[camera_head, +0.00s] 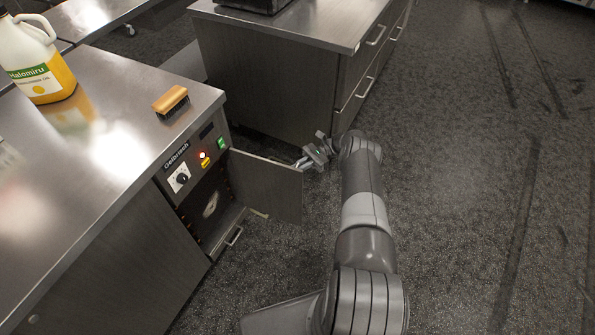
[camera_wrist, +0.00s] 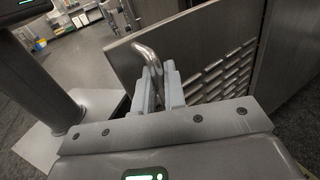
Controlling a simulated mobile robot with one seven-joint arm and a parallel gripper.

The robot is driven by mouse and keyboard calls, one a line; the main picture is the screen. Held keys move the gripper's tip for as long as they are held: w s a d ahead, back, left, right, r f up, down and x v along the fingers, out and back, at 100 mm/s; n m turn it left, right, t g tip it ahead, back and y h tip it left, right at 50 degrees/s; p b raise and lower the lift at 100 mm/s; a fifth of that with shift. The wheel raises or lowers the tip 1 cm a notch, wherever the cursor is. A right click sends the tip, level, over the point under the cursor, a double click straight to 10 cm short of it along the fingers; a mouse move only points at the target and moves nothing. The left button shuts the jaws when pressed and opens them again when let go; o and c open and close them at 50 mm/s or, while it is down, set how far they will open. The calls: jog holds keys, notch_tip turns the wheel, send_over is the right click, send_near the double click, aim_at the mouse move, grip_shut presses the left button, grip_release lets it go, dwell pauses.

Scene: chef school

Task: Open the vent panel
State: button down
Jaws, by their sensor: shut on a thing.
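The vent panel (camera_head: 267,186) is a grey metal door on the cabinet. It stands swung outward, with the dark compartment (camera_head: 210,203) behind it exposed. In the wrist view the panel (camera_wrist: 188,48) shows rows of slots, and a bent metal bar handle (camera_wrist: 149,57) shows between my fingers. My gripper (camera_head: 307,160) is at the panel's free edge, on the side away from the cabinet. In the wrist view my gripper (camera_wrist: 160,88) is shut on the handle. The far end of the handle is hidden.
The cabinet has a control strip with a knob (camera_head: 179,178) above the opening. A second drawer cabinet (camera_head: 265,85) stands behind. Open floor (camera_head: 460,170) lies to the right.

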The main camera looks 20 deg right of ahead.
jog(key=shift+w+d, duration=0.1)
jog(key=shift+w, duration=0.2)
dwell(0.4)
jog(key=c, duration=1.6)
grip_release()
